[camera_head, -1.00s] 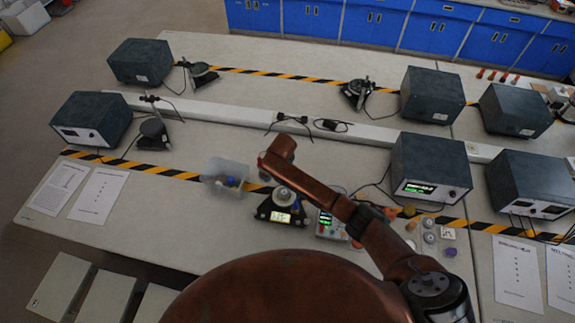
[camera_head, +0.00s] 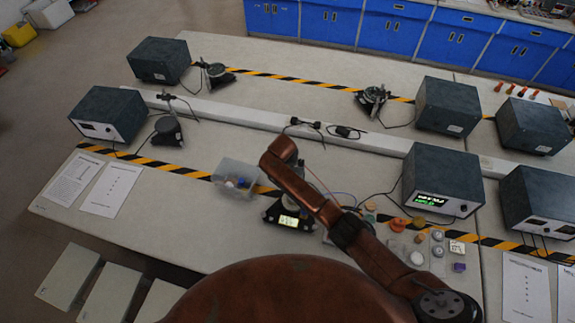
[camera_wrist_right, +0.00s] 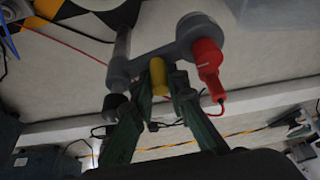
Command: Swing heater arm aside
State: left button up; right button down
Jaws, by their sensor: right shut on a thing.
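In the right wrist view a grey heater arm (camera_wrist_right: 160,52) runs across the upper middle, with a rounded grey post at its left end and a red plug-like part (camera_wrist_right: 207,60) at its right. A yellow handle (camera_wrist_right: 157,72) hangs from its middle. My right gripper (camera_wrist_right: 163,88) has its green fingers on both sides of this handle and is shut on it. In the head view my copper right arm covers the gripper and the heater arm. My left gripper is not in view.
A clear bin (camera_head: 235,178) with small items stands left of the lit device. Small coloured pieces (camera_head: 419,221) lie right of my arm. A dark power box (camera_head: 442,180) stands behind them. The bench front at left is mostly clear, with two paper sheets (camera_head: 108,190).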

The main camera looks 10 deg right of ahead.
dwell(0.5)
jog(key=c, duration=1.9)
grip_release()
jog(key=shift+w, duration=0.1)
jog(key=shift+r, duration=0.1)
jog(key=v, duration=1.1)
jog(key=shift+r, duration=0.35)
